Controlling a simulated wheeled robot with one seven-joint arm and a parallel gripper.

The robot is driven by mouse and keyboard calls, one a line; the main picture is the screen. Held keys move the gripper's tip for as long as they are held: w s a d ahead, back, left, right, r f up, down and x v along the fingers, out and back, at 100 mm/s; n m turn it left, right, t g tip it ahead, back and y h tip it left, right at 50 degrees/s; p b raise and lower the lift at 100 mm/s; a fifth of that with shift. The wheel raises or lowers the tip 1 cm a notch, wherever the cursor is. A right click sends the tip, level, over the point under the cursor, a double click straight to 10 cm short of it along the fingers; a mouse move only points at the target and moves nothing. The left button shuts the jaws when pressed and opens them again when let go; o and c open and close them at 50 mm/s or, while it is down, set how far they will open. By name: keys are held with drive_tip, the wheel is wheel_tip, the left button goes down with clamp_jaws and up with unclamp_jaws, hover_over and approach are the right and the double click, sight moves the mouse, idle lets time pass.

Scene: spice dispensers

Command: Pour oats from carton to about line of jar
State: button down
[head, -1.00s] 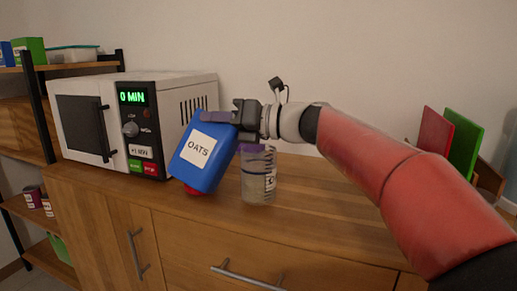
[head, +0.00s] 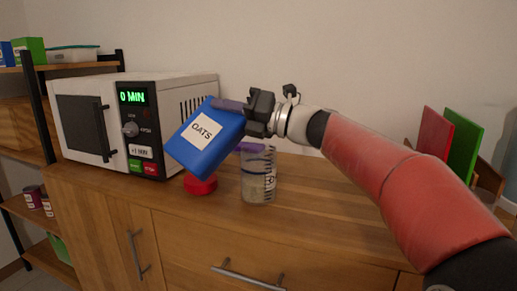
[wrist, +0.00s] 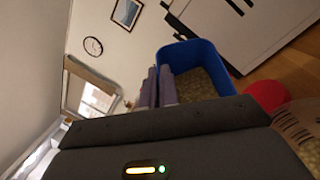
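The blue oats carton (head: 184,146) is held in the air, its top leaning right toward the jar. The wrist view shows its open mouth (wrist: 178,52) with oats inside. My gripper (head: 238,126) has purple fingers and is shut on the carton. The clear jar (head: 257,187) stands upright on the counter, right of and below the carton. The jar also shows at the right edge of the wrist view (wrist: 301,128). I cannot clearly tell its fill level.
A red lid (head: 200,186) lies on the wooden counter (head: 320,215) left of the jar. A white microwave (head: 180,88) stands behind left. Red (head: 434,131) and green boards (head: 464,145) stand at the right. The counter right of the jar is mostly clear.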

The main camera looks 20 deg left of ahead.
drive_tip(key=shift+w+d+r+m, duration=0.1)
drive_tip(key=shift+r+m, duration=0.1)
drive_tip(key=shift+m, duration=0.1)
drive_tip(key=shift+w+d+f+m+t+y+b, duration=0.3)
drive_tip(key=shift+w+f+m+t+y+b, duration=0.25)
drive_tip(key=shift+m+b, duration=0.3)
idle(0.6)
drive_tip(key=shift+w+d+r+m+t+y+b, duration=0.25)
drive_tip(key=shift+m+y+b, duration=0.1)
drive_tip(key=shift+m, duration=0.2)
drive_tip(key=shift+w+d+r+m+t+y+b, duration=0.1)
drive_tip(key=shift+r+m+t+y+b, duration=0.1)
drive_tip(key=shift+m+b, duration=0.25)
idle(0.4)
drive_tip(key=shift+w+d+r+m+t+y+b, duration=0.15)
drive_tip(key=shift+w+d+m+t+b, duration=0.15)
drive_tip(key=shift+w+m, duration=0.3)
drive_tip(key=shift+w+d+r+m+t+y+b, duration=0.15)
drive_tip(key=shift+w+d+m+t, duration=0.2)
drive_tip(key=shift+m, duration=0.3)
idle(0.4)
drive_tip(key=shift+w+d+m+t+p, duration=0.3)
drive_tip(key=shift+w+m+t+p, duration=0.25)
drive_tip(key=shift+m, duration=0.55)
idle(2.1)
